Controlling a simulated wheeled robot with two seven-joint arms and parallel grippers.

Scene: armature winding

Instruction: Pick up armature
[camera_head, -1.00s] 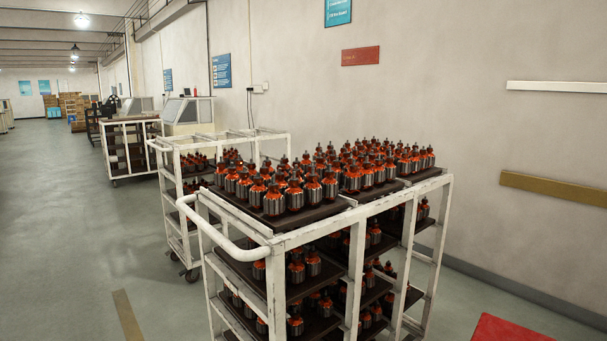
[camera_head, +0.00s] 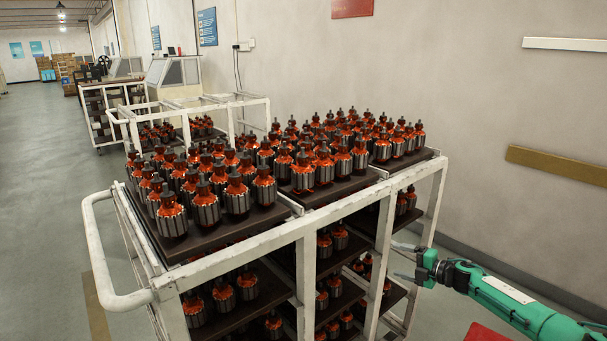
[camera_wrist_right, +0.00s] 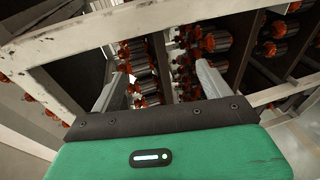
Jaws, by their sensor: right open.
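Many armatures with grey ribbed cores and orange windings stand upright in rows on dark trays on top of a white cart; one near the front is the armature (camera_head: 205,207). More armatures stand on the lower shelves, and some show in the right wrist view (camera_wrist_right: 212,42). My right gripper (camera_head: 403,262) is open and empty, beside the cart's right side, below the top tray level. In the right wrist view its two fingers (camera_wrist_right: 160,88) are spread apart, with the cart frame and armatures beyond them. My left gripper is not in view.
The white cart frame (camera_head: 305,273) has posts and rails between my right gripper and the shelves, and a handle (camera_head: 95,250) at left. A second white cart (camera_head: 250,112) stands behind. A wall (camera_head: 470,100) runs along the right. The space above the top trays is clear.

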